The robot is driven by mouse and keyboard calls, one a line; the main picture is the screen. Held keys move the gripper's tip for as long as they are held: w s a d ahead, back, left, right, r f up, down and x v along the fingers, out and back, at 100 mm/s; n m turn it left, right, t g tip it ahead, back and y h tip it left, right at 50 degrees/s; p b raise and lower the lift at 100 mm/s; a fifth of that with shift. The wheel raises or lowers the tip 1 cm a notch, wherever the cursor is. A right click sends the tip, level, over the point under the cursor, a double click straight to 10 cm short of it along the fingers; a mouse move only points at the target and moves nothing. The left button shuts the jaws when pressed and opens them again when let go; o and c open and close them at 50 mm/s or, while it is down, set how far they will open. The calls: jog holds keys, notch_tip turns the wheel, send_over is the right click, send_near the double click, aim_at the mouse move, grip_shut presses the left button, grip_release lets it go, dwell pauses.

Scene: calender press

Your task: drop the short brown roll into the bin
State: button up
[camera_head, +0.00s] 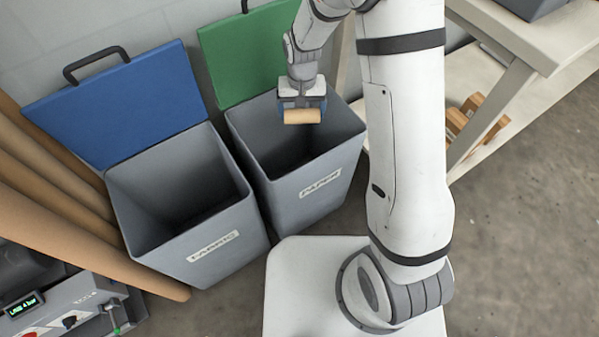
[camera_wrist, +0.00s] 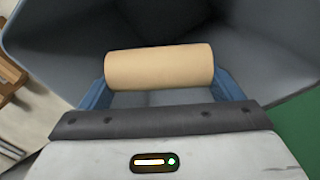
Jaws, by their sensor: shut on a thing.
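The short brown roll (camera_head: 302,116) is held crosswise in my gripper (camera_head: 301,104), which is shut on it. In the wrist view the roll (camera_wrist: 159,67) lies level between the two blue fingers of my gripper (camera_wrist: 160,80). The wrist view shows the inside of a grey bin (camera_wrist: 262,58) beyond and around the roll.
A second grey bin (camera_head: 200,240), labelled FABRIC, stands to the left with its blue lid (camera_head: 120,105) open. Long brown rolls (camera_head: 75,215) lean at the far left. A machine with a small display (camera_head: 75,305) is at the lower left. A workbench (camera_head: 530,45) stands at the right.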

jog(key=shift+f, duration=0.2)
jog(key=o, duration=0.8)
jog(key=shift+r+p, duration=1.4)
jog(key=shift+r, duration=2.5)
